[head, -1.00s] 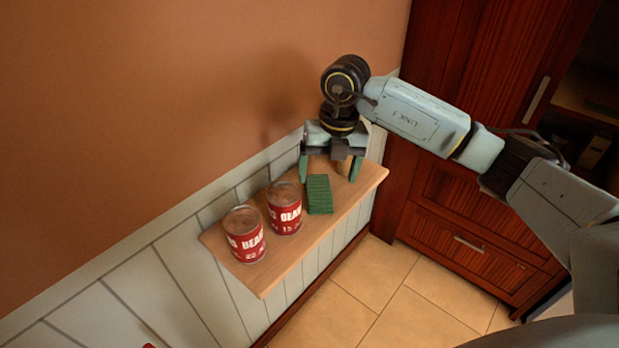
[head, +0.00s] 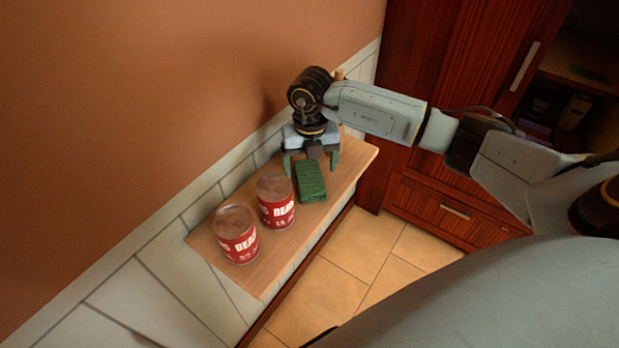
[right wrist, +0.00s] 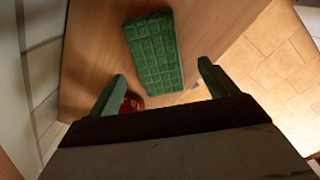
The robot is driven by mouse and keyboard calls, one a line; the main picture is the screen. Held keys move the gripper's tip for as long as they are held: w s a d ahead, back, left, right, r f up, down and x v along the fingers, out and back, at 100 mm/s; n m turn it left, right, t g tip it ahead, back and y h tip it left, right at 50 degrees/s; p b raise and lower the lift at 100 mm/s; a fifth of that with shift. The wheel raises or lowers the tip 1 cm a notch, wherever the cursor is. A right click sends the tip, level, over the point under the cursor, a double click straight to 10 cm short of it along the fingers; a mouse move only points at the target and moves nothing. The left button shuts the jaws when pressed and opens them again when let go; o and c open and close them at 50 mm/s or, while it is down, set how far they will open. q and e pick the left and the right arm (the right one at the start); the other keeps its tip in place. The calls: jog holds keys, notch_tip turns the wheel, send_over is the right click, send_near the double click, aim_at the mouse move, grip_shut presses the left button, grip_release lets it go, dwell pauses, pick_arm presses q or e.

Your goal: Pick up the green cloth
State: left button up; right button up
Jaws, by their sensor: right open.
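The green cloth (head: 311,183) is a small folded rectangle with a grid pattern, lying flat on the wooden shelf (head: 267,262). My right gripper (head: 311,166) is open and empty, just behind the cloth in the head view, with its two green fingers spread apart. In the right wrist view the cloth (right wrist: 154,52) lies beyond the fingertips, between the lines of the two fingers (right wrist: 162,82). It does not appear to touch them. My left gripper is not in view.
Two red-labelled bean cans, one nearer (head: 237,235) and one beside the cloth (head: 275,201), stand on the shelf's left part. The wall (head: 150,120) runs along the shelf's back. A dark red wooden cabinet (head: 440,60) stands at the right. The tiled floor (head: 318,274) is clear.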

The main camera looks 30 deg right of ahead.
aim_at(310, 175)
notch_tip(310, 175, down, 3)
jog(key=shift+w+a+r, duration=0.1)
jog(key=shift+w+r, duration=0.05)
jog(key=shift+f, duration=0.45)
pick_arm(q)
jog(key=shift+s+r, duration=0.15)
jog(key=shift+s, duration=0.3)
pick_arm(e)
jog(key=c, duration=1.2)
